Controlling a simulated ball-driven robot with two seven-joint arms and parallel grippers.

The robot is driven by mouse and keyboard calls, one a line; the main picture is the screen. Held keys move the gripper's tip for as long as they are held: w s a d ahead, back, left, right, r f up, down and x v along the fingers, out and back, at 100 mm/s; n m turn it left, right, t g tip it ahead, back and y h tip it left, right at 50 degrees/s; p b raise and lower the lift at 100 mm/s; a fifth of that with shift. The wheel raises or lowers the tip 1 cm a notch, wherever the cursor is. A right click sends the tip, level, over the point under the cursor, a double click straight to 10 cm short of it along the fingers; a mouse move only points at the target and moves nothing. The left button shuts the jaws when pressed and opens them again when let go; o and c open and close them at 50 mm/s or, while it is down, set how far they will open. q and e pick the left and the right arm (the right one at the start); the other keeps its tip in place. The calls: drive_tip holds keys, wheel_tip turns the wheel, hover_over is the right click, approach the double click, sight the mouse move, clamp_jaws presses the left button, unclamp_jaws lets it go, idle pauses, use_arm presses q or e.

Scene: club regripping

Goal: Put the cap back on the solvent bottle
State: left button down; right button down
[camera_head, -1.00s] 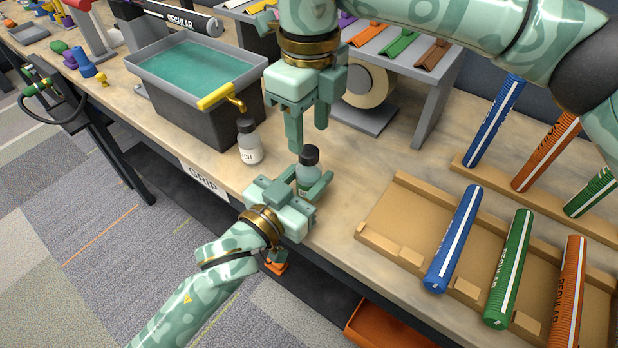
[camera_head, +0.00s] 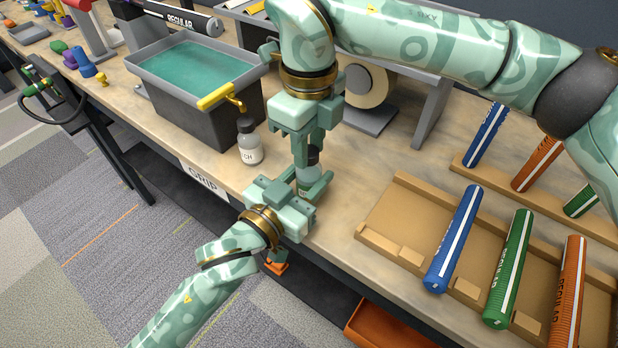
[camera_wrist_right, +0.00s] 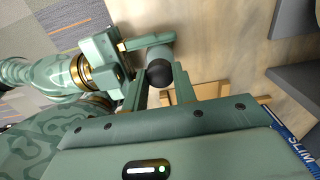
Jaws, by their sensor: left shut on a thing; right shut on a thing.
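A small grey bottle (camera_head: 308,174) stands upright at the bench's front edge in the head view, its label mostly hidden. My left gripper (camera_head: 312,190) is shut around its body from the front. A black cap (camera_wrist_right: 159,74) sits at the bottle's top in the right wrist view. My right gripper (camera_wrist_right: 162,86) points down over the bottle, its fingers shut on the cap's sides. In the head view the right fingers partly cover the cap. I cannot tell whether the cap is threaded down. A second small bottle (camera_head: 250,150), black-capped with a white label, stands to the left, untouched.
A dark tub (camera_head: 190,105) of green liquid with a yellow tap (camera_head: 228,93) stands behind left. A tape roll (camera_head: 368,85) in its grey stand is behind the right gripper. A wooden rack (camera_head: 400,225) with several coloured grips lies to the right.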

drive_tip(key=m, duration=0.5)
drive_tip(key=c, duration=1)
unclamp_jaws()
drive_tip(key=shift+c, duration=0.2)
wheel_tip(320, 180, up, 12)
use_arm(q)
drive_tip(key=c, duration=0.8)
unclamp_jaws()
